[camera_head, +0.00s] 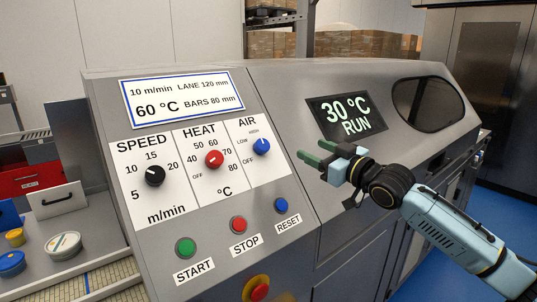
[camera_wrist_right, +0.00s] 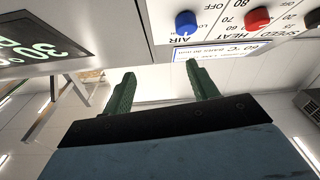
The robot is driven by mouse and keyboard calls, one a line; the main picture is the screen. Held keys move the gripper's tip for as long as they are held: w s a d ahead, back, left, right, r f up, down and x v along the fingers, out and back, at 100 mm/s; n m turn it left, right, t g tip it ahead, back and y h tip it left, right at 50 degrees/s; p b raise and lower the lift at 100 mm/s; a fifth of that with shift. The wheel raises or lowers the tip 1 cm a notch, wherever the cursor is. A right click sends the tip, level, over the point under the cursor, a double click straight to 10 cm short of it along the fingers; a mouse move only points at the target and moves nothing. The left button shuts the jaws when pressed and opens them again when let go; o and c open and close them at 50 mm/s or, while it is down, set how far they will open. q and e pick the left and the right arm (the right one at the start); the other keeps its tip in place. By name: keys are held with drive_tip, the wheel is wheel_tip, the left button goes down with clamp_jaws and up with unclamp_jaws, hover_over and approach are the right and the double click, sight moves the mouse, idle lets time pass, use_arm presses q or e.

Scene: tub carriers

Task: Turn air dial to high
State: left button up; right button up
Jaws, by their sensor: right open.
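The air dial (camera_head: 261,146) is a round blue knob on the grey sloped panel, under the AIR label, with LOW, HIGH and OFF printed around it. Which mark its pointer faces is too small to tell. The blue knob also shows at the top of the right wrist view (camera_wrist_right: 186,22). My right gripper (camera_head: 312,152) has green fingers and is open and empty, to the right of the air dial and apart from it. Its fingers also show in the right wrist view (camera_wrist_right: 162,78). My left gripper is not in view.
The red heat dial (camera_head: 214,159) and black speed dial (camera_head: 155,176) sit left of the air dial. Below are green start (camera_head: 185,247), red stop (camera_head: 238,224) and blue reset (camera_head: 281,205) buttons. A display (camera_head: 346,117) reads 30 °C RUN. Tubs (camera_head: 62,245) stand at left.

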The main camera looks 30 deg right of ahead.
drive_tip(key=a+f+n+g+y, duration=0.1)
drive_tip(key=a+f+n+y, duration=0.1)
drive_tip(key=a, duration=0.1)
approach(266, 147)
drive_tip(key=p+x, duration=0.2)
drive_tip(key=x, duration=0.5)
drive_tip(key=shift+w+a+r+p, duration=0.1)
drive_tip(key=shift+w+p, duration=0.15)
drive_tip(key=shift+p, duration=0.05)
drive_tip(key=shift+x, duration=0.9)
drive_tip(key=shift+c, duration=0.2)
